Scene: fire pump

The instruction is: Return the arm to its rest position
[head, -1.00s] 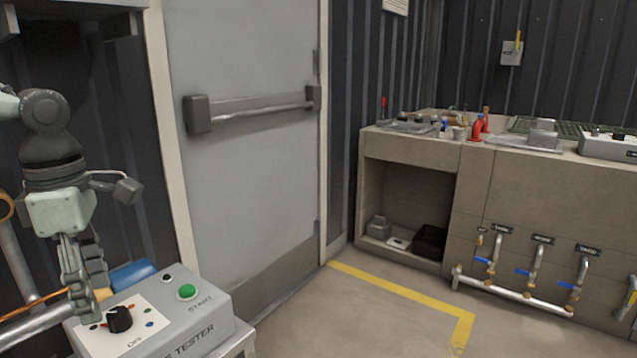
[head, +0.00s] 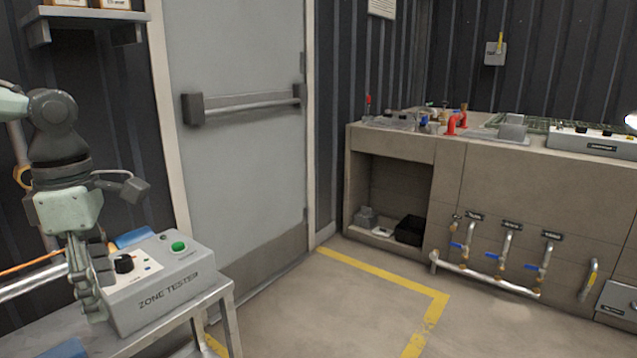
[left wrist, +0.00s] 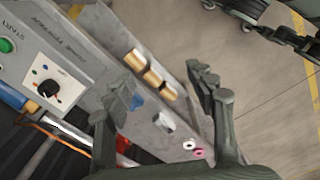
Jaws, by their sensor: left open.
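My left gripper (head: 92,287) hangs fingers-down at the left of the head view, in front of the grey zone tester box (head: 165,300). In the left wrist view its two fingers (left wrist: 165,88) are spread apart with nothing between them. The tester's black knob (head: 124,264) and green start button (head: 178,246) show beside and behind the gripper. They also show in the left wrist view as the knob (left wrist: 48,88) and the green button (left wrist: 7,45).
The tester stands on a grey metal bench (head: 215,292), with brass fittings (left wrist: 150,74) on it. A grey door with a push bar (head: 245,104) is behind. A counter (head: 400,150) with taps stands at the right. The floor (head: 330,310) between is clear.

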